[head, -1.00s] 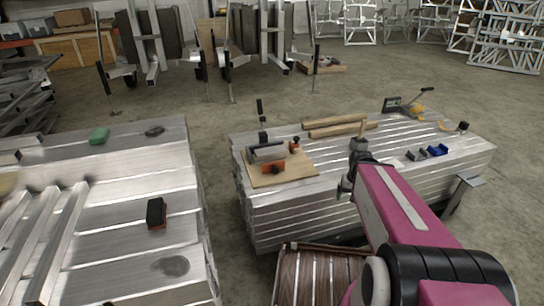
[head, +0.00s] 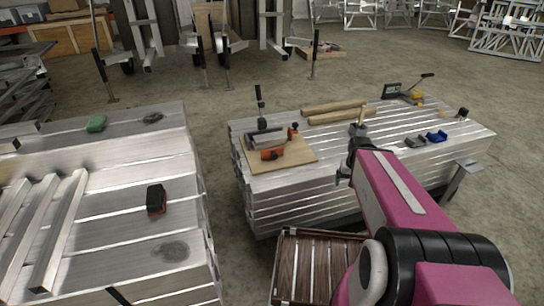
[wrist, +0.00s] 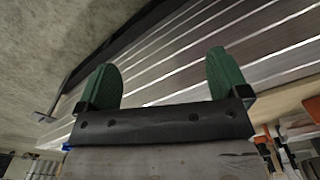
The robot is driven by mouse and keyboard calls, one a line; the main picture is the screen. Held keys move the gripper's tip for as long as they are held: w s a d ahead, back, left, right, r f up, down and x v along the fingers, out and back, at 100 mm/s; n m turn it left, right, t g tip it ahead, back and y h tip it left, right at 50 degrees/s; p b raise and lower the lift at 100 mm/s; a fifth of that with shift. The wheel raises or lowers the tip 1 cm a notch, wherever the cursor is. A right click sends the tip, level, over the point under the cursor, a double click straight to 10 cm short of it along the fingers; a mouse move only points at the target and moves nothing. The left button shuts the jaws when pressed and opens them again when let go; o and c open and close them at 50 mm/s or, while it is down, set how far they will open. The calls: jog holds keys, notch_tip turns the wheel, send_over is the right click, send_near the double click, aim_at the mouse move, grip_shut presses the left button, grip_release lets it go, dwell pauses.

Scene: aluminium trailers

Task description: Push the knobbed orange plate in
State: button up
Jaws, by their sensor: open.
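The orange plate (head: 272,154) lies on a wooden board (head: 300,157) at the left end of the right-hand aluminium stack. A dark knob with an orange base (head: 293,131) stands at its right; I cannot tell how the two join. A grey bar lies just behind the plate. My gripper (head: 344,174) is at the stack's front side, right of the board and apart from the plate. In the wrist view its two green fingers (wrist: 163,80) are spread and empty, with aluminium tubes beyond. Some orange parts (wrist: 262,139) show at that view's right edge.
Wooden bars (head: 335,112), a wood-handled tool (head: 359,127) and blue pieces (head: 436,136) lie on the same stack (head: 300,191). An upright black clamp (head: 260,103) stands behind the board. A slatted crate (head: 318,268) sits below, in front. Another stack (head: 100,220) is left across a gap.

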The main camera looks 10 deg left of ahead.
jog(key=shift+w+a, duration=0.1)
jog(key=shift+a, duration=0.05)
jog(key=c, duration=0.6)
jog(key=n+t+y, duration=0.2)
jog(key=n+t, duration=0.2)
jog(key=n, duration=0.1)
send_near(275, 155)
jog(key=x, duration=1)
jog(key=shift+w+a+f, duration=0.1)
jog(key=shift+w+f, duration=0.05)
